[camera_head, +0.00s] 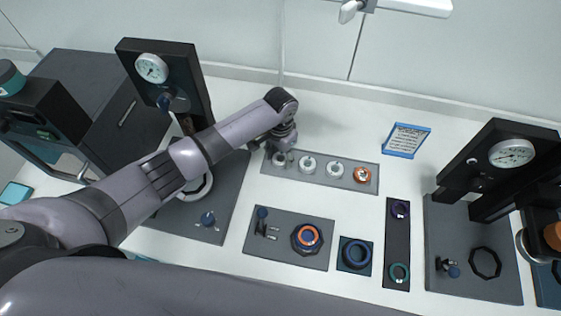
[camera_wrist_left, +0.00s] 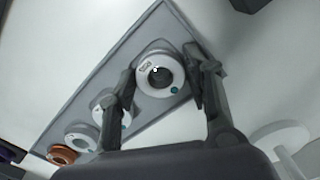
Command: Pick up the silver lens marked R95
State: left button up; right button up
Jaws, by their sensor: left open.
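A grey tray (camera_head: 320,179) holds a row of round lenses: several silver rings and one orange ring (camera_head: 362,175) at the right end. The leftmost silver lens (camera_head: 281,160) sits under my left gripper (camera_head: 279,152). In the left wrist view, the open fingers of this gripper (camera_wrist_left: 162,84) stand on either side of a silver lens (camera_wrist_left: 171,71), which still sits in the tray. It bears a small label too blurred to read and a teal dot. Two other silver lenses (camera_head: 307,164) (camera_head: 335,169) sit to its right in the head view. My right gripper is out of view.
A dial stand (camera_head: 176,75) rises left of my left arm; another (camera_head: 508,160) stands at the right. In front of the tray lie a plate with an orange-and-blue ring (camera_head: 307,238), a blue ring (camera_head: 356,253) and a dark strip (camera_head: 396,240). A blue-framed card (camera_head: 405,140) lies behind.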

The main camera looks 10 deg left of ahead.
pick_arm(q)
jog(key=shift+r, duration=0.1)
jog(key=shift+c, duration=0.6)
jog(key=c, duration=0.7)
jog(key=shift+r, duration=0.1)
